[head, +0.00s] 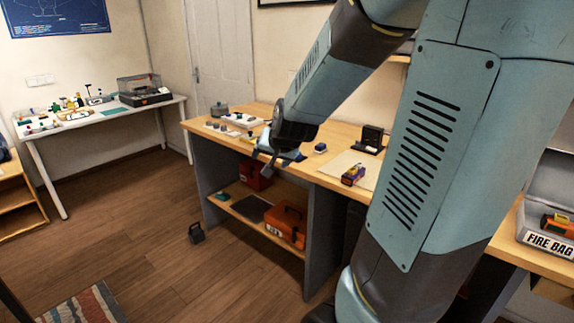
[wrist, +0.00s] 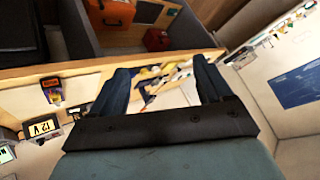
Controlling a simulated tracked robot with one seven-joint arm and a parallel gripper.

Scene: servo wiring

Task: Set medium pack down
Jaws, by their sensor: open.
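A purple and orange pack with a yellow end (head: 353,175), which I take for the medium pack, rests on a pale mat (head: 343,165) on the wooden bench. It also shows at the left in the wrist view (wrist: 52,90). My gripper (head: 270,160) is over the bench's front edge, to the left of the pack and apart from it. In the wrist view my gripper (wrist: 165,76) has its two fingers wide apart with nothing held between them. The arm hides part of the bench in the head view.
A black device (head: 371,139) and a small blue item (head: 320,148) stand on the bench. A white table (head: 100,115) stands at far left.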

